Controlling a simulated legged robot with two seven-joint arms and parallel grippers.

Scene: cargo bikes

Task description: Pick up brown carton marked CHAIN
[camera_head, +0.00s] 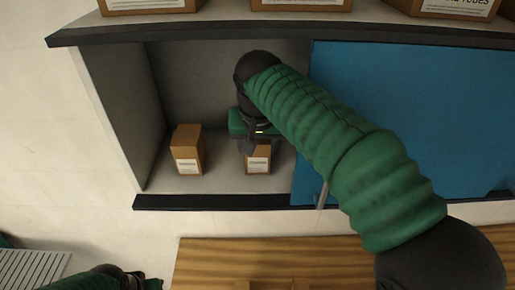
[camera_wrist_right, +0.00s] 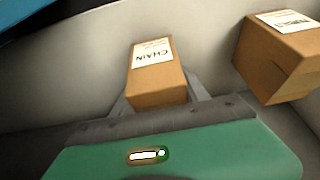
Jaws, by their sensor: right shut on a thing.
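The brown carton marked CHAIN (camera_wrist_right: 157,88) is a small box with a white label, between the two fingers of my right gripper (camera_wrist_right: 160,102) in the right wrist view. In the head view the carton (camera_head: 257,158) is inside the shelf bay, partly covered from above by my right gripper (camera_head: 253,143). The right gripper is shut on it. I cannot tell whether the carton touches the shelf floor. Part of my left arm shows at the bottom left of the head view; its fingers cannot be made out.
Another brown carton (camera_head: 187,149) stands to the left in the same bay; it also shows in the wrist view (camera_wrist_right: 280,55). A blue panel (camera_head: 420,110) covers the bay's right side. More cartons (camera_head: 300,5) stand on the top. A wooden surface (camera_head: 220,262) lies in front.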

